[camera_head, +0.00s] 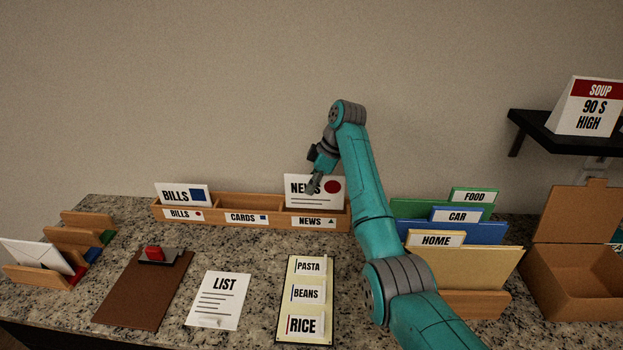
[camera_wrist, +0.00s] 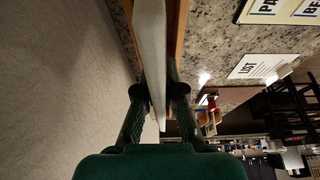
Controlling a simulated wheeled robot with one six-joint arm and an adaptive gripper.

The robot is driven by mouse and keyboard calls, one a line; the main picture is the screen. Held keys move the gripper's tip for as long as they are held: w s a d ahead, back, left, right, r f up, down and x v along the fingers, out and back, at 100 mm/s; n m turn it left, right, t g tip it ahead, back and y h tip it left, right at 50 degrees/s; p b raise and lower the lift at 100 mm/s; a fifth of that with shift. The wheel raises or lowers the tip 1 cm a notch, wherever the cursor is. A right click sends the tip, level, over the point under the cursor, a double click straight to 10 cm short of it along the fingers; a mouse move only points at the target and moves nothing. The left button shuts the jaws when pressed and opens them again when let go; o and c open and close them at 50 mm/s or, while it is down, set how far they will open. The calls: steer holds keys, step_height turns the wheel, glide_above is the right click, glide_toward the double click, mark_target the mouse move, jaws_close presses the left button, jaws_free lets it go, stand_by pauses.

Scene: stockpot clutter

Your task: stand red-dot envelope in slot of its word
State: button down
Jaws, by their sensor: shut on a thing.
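The white envelope (camera_head: 333,199) bears the word NEWS and a red dot. It is upright at the right end of the wooden sorter (camera_head: 258,218), behind the slot label NEWS with a black triangle. Its lower edge is hidden by the sorter's front wall, so I cannot tell if it rests on the bottom. My gripper (camera_head: 314,186) is shut on its upper edge, left of the dot. In the wrist view the envelope (camera_wrist: 150,50) runs edge-on between the fingers (camera_wrist: 157,98). Another envelope (camera_head: 175,194), BILLS with a blue square, stands in the left slot.
The middle slot, labelled CARDS (camera_head: 246,218) with a blue square, looks empty. The left label BILLS has a red dot. In front lie a LIST sheet (camera_head: 218,300), a PASTA-BEANS-RICE board (camera_head: 290,270) and a brown clipboard (camera_head: 130,300). Folders (camera_head: 470,262) stand right of my arm.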

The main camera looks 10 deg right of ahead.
mark_target(311, 177)
steer(key=shift+f, duration=2)
steer(key=c, duration=1.2)
jaws_free()
steer(key=shift+r, duration=0.15)
steer(key=shift+r, duration=3.4)
